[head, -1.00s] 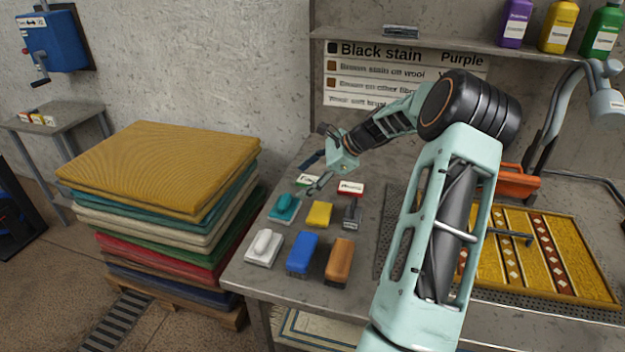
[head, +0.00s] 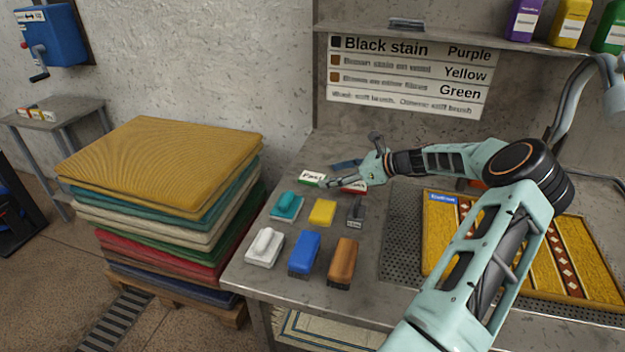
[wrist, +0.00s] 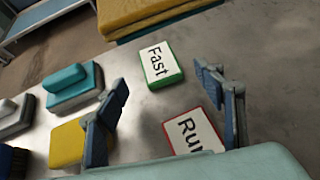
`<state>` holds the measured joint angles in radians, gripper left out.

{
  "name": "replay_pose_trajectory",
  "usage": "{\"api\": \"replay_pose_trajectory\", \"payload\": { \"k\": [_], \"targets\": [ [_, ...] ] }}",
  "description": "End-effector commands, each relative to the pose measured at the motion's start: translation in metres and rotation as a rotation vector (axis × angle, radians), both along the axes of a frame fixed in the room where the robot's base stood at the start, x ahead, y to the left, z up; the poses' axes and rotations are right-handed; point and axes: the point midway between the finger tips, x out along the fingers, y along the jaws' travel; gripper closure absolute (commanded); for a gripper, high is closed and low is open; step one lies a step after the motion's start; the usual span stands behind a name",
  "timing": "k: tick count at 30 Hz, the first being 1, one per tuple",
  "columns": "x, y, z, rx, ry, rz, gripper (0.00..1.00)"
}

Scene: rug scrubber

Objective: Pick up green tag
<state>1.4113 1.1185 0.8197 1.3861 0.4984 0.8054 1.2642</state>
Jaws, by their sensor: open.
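The green tag (head: 311,179) is a small block with a green edge and a white face reading "Fast". It lies flat on the metal table near the wall; in the wrist view the green tag (wrist: 161,64) sits beyond my fingertips, between their lines. My gripper (head: 335,182) is open and empty, just right of the green tag and above the red-edged tag (head: 354,187). In the wrist view my gripper (wrist: 160,100) has its fingers spread wide, and the red-edged tag (wrist: 193,132) lies nearer, by the right finger. My gripper partly hides the red-edged tag in the head view.
A teal brush (head: 287,205), yellow sponge (head: 322,212), white brush (head: 265,247), blue brush (head: 304,252) and brown brush (head: 341,262) stand on the table (head: 290,300). A dark tool (head: 356,212) is near. Stacked rugs (head: 165,165) are left; a patterned rug (head: 437,235) is right.

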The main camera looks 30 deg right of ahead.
Motion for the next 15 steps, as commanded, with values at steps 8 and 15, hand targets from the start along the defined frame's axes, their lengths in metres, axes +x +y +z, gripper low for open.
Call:
{"api": "replay_pose_trajectory", "payload": {
  "k": [8,15],
  "targets": [
    [0.029,0.018,-0.016,0.001,-0.001,0.003,0.37],
    [0.039,0.023,-0.022,-0.001,0.000,0.000,0.37]
  ]
}}
